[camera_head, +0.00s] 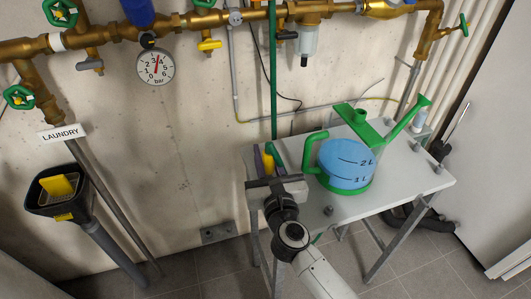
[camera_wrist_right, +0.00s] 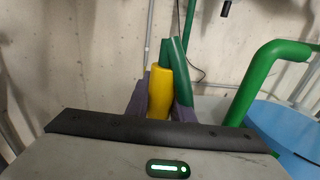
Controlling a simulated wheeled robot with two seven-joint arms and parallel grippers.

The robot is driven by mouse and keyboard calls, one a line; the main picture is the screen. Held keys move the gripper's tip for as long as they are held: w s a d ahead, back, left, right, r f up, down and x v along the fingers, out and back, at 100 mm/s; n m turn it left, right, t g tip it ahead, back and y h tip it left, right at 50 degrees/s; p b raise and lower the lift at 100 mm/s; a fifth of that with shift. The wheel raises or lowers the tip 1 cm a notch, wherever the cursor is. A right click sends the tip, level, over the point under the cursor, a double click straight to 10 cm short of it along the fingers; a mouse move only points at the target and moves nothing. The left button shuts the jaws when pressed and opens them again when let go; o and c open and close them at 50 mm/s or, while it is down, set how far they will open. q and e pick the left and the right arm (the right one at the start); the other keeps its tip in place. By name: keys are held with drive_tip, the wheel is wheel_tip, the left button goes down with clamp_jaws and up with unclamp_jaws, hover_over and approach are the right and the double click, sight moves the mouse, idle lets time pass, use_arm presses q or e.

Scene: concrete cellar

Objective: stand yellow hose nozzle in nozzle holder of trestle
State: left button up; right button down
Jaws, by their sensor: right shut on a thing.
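The yellow hose nozzle (camera_head: 268,164) is upright, or nearly so, between the dark fingers of my right gripper (camera_head: 266,158), which is shut on it. In the right wrist view the yellow nozzle (camera_wrist_right: 158,92) stands up between the fingers, its lower part hidden behind the gripper body. A green tube-like piece (camera_wrist_right: 181,72) rises close beside it; whether they touch I cannot tell. The gripper is at the left end of the grey trestle top (camera_head: 398,179). The nozzle holder cannot be made out; my gripper covers that spot. My left gripper is not in view.
A green-framed watering can (camera_head: 345,167) with blue contents stands on the trestle just right of my gripper. Several short grey pegs stand on the top. Brass pipes (camera_head: 190,22) with valves and a gauge (camera_head: 156,67) run along the wall. A black funnel (camera_head: 58,192) is far left.

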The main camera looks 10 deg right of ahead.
idle(0.4)
drive_tip(key=shift+r+p, duration=0.25)
drive_tip(key=shift+p, duration=0.2)
idle(0.6)
